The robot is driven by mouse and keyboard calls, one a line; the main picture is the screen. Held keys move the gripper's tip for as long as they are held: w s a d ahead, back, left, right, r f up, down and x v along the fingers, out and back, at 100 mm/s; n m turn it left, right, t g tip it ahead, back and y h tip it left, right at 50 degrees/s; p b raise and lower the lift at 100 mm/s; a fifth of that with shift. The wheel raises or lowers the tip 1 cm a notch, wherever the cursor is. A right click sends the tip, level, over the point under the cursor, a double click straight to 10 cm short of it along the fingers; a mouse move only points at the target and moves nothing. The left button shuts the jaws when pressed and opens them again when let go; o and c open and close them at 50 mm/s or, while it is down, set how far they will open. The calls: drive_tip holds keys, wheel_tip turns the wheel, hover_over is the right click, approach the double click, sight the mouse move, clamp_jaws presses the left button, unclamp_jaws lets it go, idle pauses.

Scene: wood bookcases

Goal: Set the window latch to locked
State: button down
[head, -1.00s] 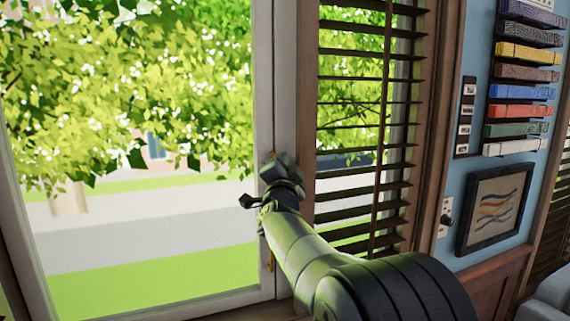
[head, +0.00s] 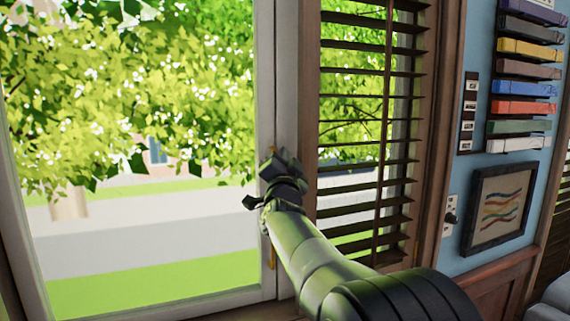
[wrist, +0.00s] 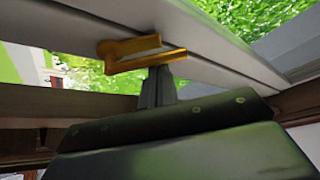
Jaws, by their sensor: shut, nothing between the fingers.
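The brass window latch (wrist: 128,48) sits on the pale window frame (wrist: 215,72) in the wrist view, with its lever (wrist: 145,62) lying roughly across the picture. My gripper (wrist: 158,75) is shut and empty, its fingertips right at the lever's near side. I cannot tell whether they touch it. In the head view my gripper (head: 270,178) is at the white window frame (head: 286,100), in front of the upright between glass and blinds. The latch itself is hidden or unclear there.
Dark wooden blinds (head: 365,125) hang just right of my arm. A framed picture (head: 497,211) and a wall switch (head: 451,215) are on the blue wall further right, below several coloured shelf strips (head: 527,70). A brass fitting (head: 272,258) shows low on the frame.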

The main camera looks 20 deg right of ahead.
drive_tip(key=f+n+t+y+b, duration=0.1)
drive_tip(key=n+b, duration=0.2)
drive_tip(key=b, duration=0.1)
drive_tip(key=a+f+n+t+y+b, duration=0.1)
drive_tip(key=n+y+b, duration=0.1)
drive_tip(key=b, duration=0.2)
drive_tip(key=f+n+t+y+b, duration=0.1)
drive_tip(key=n+y+b, duration=0.1)
drive_tip(key=n+b, duration=0.1)
drive_tip(key=shift+a+n+b, duration=0.3)
drive_tip(key=shift+a+b, duration=0.1)
drive_tip(key=shift+b, duration=0.35)
drive_tip(key=shift+a+f+b, duration=0.1)
drive_tip(key=shift+f+b, duration=0.15)
drive_tip(key=shift+b, duration=0.3)
drive_tip(key=shift+f, duration=0.1)
